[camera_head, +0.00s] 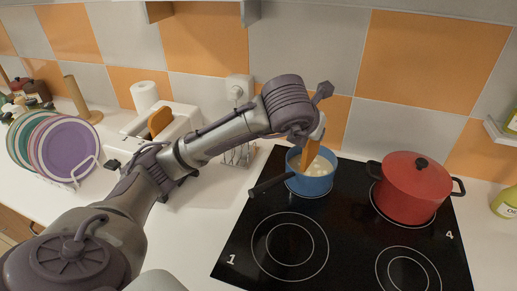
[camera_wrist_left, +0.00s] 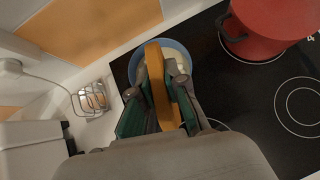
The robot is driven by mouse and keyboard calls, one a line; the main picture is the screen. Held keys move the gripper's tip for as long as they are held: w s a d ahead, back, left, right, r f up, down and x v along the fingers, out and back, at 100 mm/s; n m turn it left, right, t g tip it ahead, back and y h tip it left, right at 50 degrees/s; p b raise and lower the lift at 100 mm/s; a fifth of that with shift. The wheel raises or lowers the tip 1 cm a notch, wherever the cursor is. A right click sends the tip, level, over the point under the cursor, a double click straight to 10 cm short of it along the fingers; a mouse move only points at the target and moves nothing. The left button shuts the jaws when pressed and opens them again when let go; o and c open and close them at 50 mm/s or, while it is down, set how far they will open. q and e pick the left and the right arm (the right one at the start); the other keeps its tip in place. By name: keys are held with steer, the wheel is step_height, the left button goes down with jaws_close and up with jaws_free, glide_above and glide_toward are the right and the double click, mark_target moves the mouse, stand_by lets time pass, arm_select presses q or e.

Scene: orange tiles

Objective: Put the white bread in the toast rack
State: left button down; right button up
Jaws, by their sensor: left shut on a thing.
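My left gripper (camera_head: 308,142) is shut on a slice of bread (camera_head: 311,150), seen mostly edge-on with an orange-brown crust. In the left wrist view the slice (camera_wrist_left: 160,85) stands between the green-padded fingers of the left gripper (camera_wrist_left: 160,105). It is over or beside the blue pot on the hob; the exact height is unclear. The wire toast rack (camera_head: 238,155) is on the counter left of the hob, partly behind my arm. It also shows in the left wrist view (camera_wrist_left: 90,99), with something tan within or behind its wires. My right gripper is out of view.
The blue pot (camera_head: 317,184) with pale contents and the lidded red pot (camera_head: 412,188) stand on the black hob (camera_head: 335,230). A white toaster (camera_head: 180,122) with a brown slice (camera_head: 160,120) is behind my arm. Plates (camera_head: 68,145) stand in a rack at left.

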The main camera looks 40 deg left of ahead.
arm_select(q)
steer(key=w+a+f+n+y+p, duration=0.2)
steer(key=w+a, duration=0.1)
steer(key=a, duration=1.4)
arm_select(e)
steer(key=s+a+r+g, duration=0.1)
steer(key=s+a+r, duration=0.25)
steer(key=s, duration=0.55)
arm_select(q)
steer(key=shift+n, duration=0.3)
steer(key=a+f+b, duration=0.2)
steer(key=a+f, duration=0.2)
steer(key=a+f+b, duration=0.2)
steer(key=a+f, duration=0.2)
steer(key=a+f+b, duration=0.3)
steer(key=a+f, duration=0.1)
steer(key=a, duration=0.1)
steer(key=shift+w+a, duration=0.1)
steer(key=shift+w, duration=0.2)
steer(key=shift+f, duration=0.25)
steer(key=c, duration=1.2)
jaws_free()
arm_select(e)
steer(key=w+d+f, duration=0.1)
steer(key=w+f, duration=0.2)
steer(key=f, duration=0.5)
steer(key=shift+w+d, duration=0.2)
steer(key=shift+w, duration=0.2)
